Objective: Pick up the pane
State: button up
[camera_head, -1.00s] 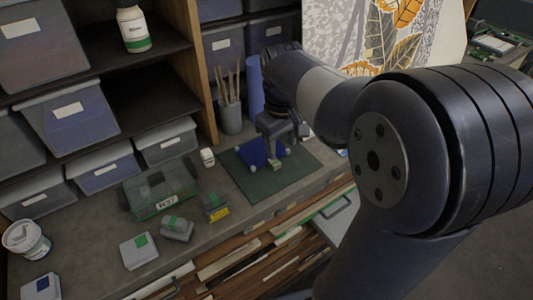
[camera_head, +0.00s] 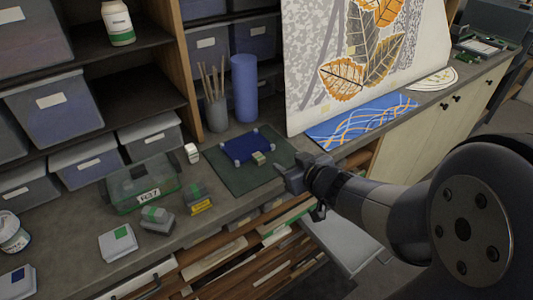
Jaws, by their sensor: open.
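A dark blue square (camera_head: 249,146), which looks like the pane, lies flat on a dark green mat (camera_head: 222,175) on the counter. Pale pads sit at its corners. A small block with green on top (camera_head: 259,158) rests at its front right edge; whether it lies on the blue square or just beside it is hard to tell. My gripper (camera_head: 283,182) is open, to the right and front of the mat, near the counter's front edge. It stands apart from the blue square, and its fingers show small and dark.
A green transparent box (camera_head: 142,186) and several small blocks stand left of the mat. Behind it are a brush cup (camera_head: 216,114) and a blue cylinder (camera_head: 244,88). A leaf-pattern board (camera_head: 310,60) stands at right. Below the counter edge, a drawer holds wooden strips (camera_head: 215,262).

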aim_at(262, 160)
jog(key=shift+y, duration=0.8)
jog(key=a+f, duration=0.1)
jog(key=w+a+b, duration=0.1)
jog(key=a+f, duration=0.1)
jog(key=a, duration=0.1)
jog(key=shift+w+f, duration=0.15)
jog(key=shift+f, duration=0.15)
jog(key=shift+b+x, duration=0.4)
jog(key=shift+x, duration=2.5)
jog(key=shift+d, duration=0.15)
jog(key=shift+c, duration=0.6)
grip_shut()
